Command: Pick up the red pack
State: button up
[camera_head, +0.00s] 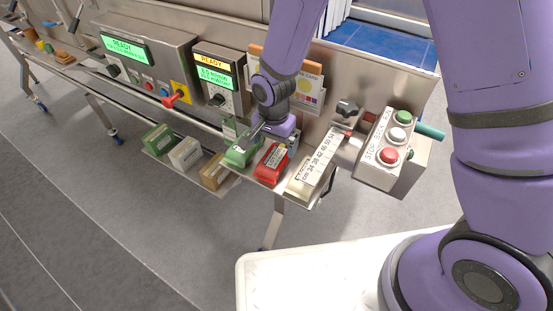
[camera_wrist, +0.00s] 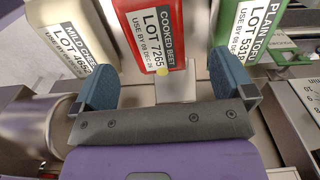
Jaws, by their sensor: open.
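The red pack (camera_head: 270,165), with a white label, lies on the steel ledge between a green pack (camera_head: 240,154) and a cream pack (camera_head: 301,186).
The cream MILD CHEESE pack (camera_wrist: 68,45) and green PLAIN TOFU pack (camera_wrist: 248,30) flank the red one closely. A button box (camera_head: 388,150) and a ruler strip (camera_head: 318,160) are at right. Display panels (camera_head: 218,82) stand behind. More packs (camera_head: 185,153) lie left.

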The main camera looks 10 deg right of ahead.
aim_at(275, 156)
jog(key=shift+s+d+f, duration=0.1)
jog(key=shift+s+f, duration=0.05)
jog(key=shift+f, duration=1.65)
jog(key=shift+s+f, duration=0.1)
jog(key=shift+f, duration=1.7)
jog(key=c, duration=1.3)
jog(key=shift+o, duration=0.2)
jog(key=shift+r, duration=0.1)
jog(key=shift+r, duration=0.6)
notch_tip(275, 156, up, 2)
jog(key=shift+r, duration=0.1)
jog(key=s+a, duration=0.2)
jog(key=s, duration=0.5)
jog(key=s+a+r, duration=0.1)
jog(key=s+a, duration=0.2)
jog(key=s, duration=0.5)
jog(key=shift+r, duration=0.25)
